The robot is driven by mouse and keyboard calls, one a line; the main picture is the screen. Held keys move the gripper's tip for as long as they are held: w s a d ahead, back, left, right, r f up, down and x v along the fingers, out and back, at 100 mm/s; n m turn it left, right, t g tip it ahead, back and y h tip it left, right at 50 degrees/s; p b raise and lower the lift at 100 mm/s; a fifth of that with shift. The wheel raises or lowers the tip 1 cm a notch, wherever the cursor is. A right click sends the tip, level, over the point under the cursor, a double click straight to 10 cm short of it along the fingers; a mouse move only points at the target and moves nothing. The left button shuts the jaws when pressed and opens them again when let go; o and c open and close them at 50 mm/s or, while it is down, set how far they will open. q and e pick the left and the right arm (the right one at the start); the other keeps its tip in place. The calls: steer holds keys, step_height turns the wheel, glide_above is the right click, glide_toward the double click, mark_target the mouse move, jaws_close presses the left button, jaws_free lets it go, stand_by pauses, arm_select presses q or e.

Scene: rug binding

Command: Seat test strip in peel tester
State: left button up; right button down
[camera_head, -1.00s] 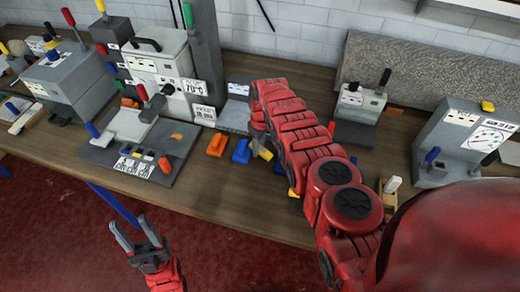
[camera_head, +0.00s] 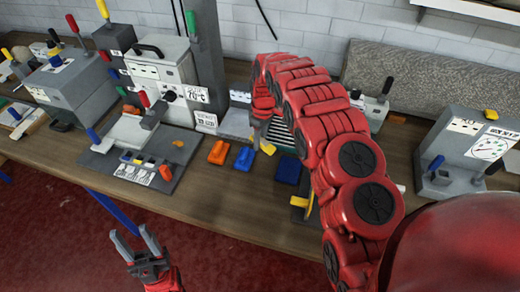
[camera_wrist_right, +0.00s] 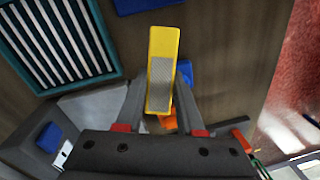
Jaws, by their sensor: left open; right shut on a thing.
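A yellow strip with a grey textured patch (camera_wrist_right: 163,45), probably the test strip, is between the fingers of my right gripper (camera_wrist_right: 160,108). In the head view the strip (camera_head: 268,149) hangs below my right gripper (camera_head: 262,128), above the table and partly hidden. My left gripper (camera_head: 135,243) is open and empty in front of the table edge. I cannot tell which machine is the peel tester.
An orange block (camera_head: 219,152), a blue block (camera_head: 244,158) and a dark blue block (camera_head: 289,172) lie on the table (camera_head: 225,195). A dark base plate (camera_head: 100,163) with a clamp and levers is left of them.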

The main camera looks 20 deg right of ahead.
steer(key=shift+r, duration=0.85)
steer(key=r+m+b, duration=0.2)
steer(key=a+r+m+b, duration=0.1)
steer(key=r+m+b, duration=0.1)
steer(key=m+b, duration=0.1)
steer(key=w+r+m+b, duration=0.1)
steer(key=r+m+b, duration=0.1)
steer(key=b, duration=0.1)
steer(key=shift+w+a+m+t, duration=0.1)
steer(key=shift+a+m+t, duration=0.2)
steer(key=shift+a+t, duration=0.1)
steer(key=shift+s+r, duration=0.2)
steer(key=shift+r, duration=0.05)
